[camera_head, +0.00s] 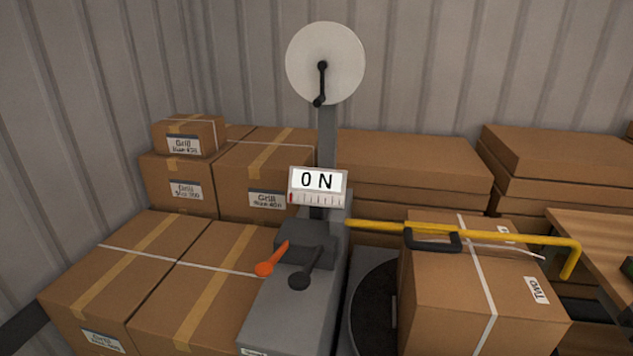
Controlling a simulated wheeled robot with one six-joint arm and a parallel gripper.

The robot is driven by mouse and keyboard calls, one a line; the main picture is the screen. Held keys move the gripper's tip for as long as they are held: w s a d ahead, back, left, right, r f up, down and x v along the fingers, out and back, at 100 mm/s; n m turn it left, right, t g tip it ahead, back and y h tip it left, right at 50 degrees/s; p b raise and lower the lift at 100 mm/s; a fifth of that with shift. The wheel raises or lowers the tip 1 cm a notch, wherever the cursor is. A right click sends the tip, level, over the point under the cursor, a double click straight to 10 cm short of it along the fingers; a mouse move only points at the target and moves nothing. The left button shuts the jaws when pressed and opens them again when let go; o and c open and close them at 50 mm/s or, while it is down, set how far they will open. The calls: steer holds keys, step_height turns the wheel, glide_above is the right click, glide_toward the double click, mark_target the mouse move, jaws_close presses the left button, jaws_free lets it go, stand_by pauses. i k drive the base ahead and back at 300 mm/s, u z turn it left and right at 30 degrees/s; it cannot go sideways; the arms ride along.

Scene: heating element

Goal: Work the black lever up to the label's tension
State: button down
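The black lever (303,271) stands on the grey machine body (285,318), its round knob toward me. An orange lever (272,258) is just left of it. My gripper is not in view.
A yellow bar (480,233) with a black handle (432,240) reaches over the carton. A pale reel (325,50) with a black crank tops the grey post. Stacked cartons (200,275) crowd the left and back. A wooden table (600,235) edges in at right.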

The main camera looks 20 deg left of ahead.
mark_target(298, 281)
steer(key=z, duration=0.55)
steer(key=k, duration=1.35)
steer(key=z, duration=0.15)
steer(key=i, duration=0.4)
steer(key=u, duration=1.2)
steer(key=i, duration=0.8)
steer(key=u, duration=0.7)
